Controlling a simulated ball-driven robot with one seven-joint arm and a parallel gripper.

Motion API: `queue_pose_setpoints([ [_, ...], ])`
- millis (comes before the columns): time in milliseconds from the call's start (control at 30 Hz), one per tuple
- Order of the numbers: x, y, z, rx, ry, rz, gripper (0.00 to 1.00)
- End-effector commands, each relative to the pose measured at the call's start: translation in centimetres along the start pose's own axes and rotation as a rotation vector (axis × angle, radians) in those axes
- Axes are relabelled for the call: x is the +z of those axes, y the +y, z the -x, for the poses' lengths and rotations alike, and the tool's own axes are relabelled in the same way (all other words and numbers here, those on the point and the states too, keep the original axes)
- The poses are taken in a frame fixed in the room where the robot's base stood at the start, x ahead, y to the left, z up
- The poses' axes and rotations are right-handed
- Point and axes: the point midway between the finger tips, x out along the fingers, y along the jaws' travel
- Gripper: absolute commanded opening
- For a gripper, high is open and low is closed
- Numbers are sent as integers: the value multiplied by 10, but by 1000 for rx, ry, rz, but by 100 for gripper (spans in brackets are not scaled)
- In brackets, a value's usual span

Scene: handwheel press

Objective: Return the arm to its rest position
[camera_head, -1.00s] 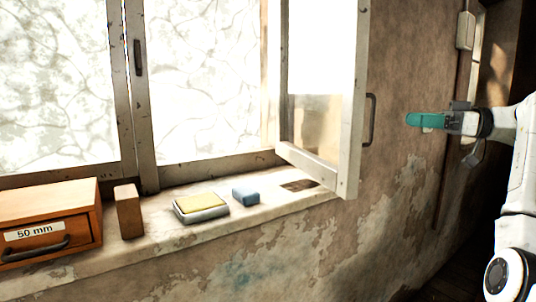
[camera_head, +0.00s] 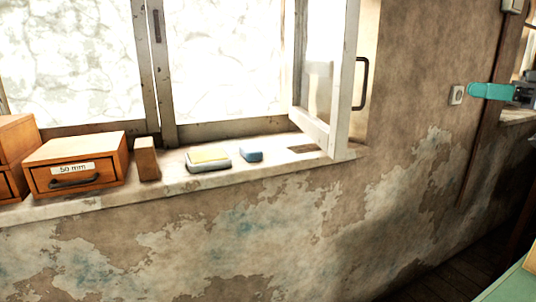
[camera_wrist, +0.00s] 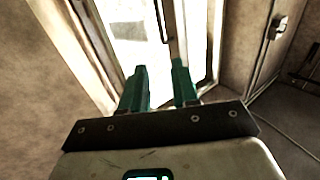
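My gripper (camera_head: 490,91) is at the right edge of the head view, raised in front of the bare wall and clear of the sill. Its green fingers point left there; most of my arm is out of the picture. In the wrist view my gripper (camera_wrist: 159,82) shows two green fingers with a gap between them and nothing held. Behind the fingers a bright window or doorway with a frame shows.
An open window sash (camera_head: 328,95) with a handle (camera_head: 361,84) juts from the window. The sill holds a "50 mm" drawer box (camera_head: 75,165), a wooden block (camera_head: 146,158), a yellow-topped pad (camera_head: 208,158) and a blue block (camera_head: 251,154). A green-topped surface (camera_head: 515,288) is lower right.

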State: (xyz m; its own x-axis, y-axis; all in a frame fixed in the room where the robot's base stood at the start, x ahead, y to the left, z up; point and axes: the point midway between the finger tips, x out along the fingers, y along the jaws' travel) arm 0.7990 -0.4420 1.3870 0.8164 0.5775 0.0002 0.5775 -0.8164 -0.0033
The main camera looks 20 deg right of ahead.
Motion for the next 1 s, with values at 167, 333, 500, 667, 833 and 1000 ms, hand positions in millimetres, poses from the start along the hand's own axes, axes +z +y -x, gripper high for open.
queue_pose_setpoints([
  [167,15,1,-8,4,-15,-22,30],
  [333,39,4,-19,14,-40,-59,30],
  [500,74,4,-36,27,-80,-110,30],
  [667,119,2,-57,45,-135,-174,30],
  [833,191,-11,-88,69,-226,-270,30],
  [1000,293,-47,-127,110,-378,-395,30],
])
